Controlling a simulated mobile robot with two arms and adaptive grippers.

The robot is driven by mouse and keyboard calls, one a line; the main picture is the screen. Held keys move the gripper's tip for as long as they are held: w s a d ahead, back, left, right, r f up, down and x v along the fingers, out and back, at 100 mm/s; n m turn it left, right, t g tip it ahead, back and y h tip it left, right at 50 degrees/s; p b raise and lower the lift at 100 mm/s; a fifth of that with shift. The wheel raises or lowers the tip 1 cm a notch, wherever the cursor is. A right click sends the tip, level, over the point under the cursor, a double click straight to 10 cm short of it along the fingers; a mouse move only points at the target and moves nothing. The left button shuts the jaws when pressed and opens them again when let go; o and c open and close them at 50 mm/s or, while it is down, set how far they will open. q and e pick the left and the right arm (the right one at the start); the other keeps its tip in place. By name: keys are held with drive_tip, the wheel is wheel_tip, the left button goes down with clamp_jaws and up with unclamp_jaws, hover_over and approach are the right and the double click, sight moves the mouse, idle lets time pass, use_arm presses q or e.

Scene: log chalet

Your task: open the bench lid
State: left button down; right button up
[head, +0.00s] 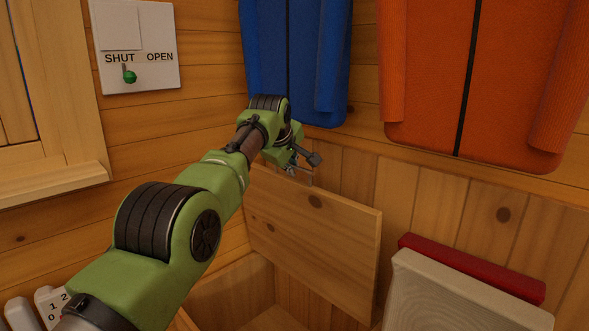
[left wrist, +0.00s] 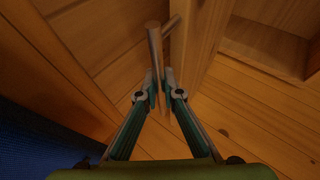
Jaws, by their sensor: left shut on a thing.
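The bench lid (head: 318,240) is a plain wooden board with dark knots. In the head view it stands steeply raised, with the open bench box (head: 232,296) showing below it. My left gripper (head: 299,163) is at the lid's upper left edge, partly hidden by its own wrist. In the left wrist view the left gripper (left wrist: 162,96) is shut on a metal bar handle (left wrist: 154,48), beside the lid's edge (left wrist: 195,60). My right gripper is not in view.
Blue (head: 295,60) and orange (head: 478,80) garments hang above the lid. A red block (head: 480,268) and a pale cushion-like block (head: 455,295) lie at right. A SHUT/OPEN switch panel (head: 155,75) and a window frame (head: 55,172) are at left.

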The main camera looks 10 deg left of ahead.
use_arm(q)
drive_tip(key=shift+w+r, duration=0.15)
drive_tip(key=shift+r, duration=0.2)
drive_tip(key=c, duration=2.2)
unclamp_jaws()
drive_tip(key=shift+c, duration=0.2)
drive_tip(key=shift+o, duration=0.4)
drive_tip(key=shift+f, duration=0.2)
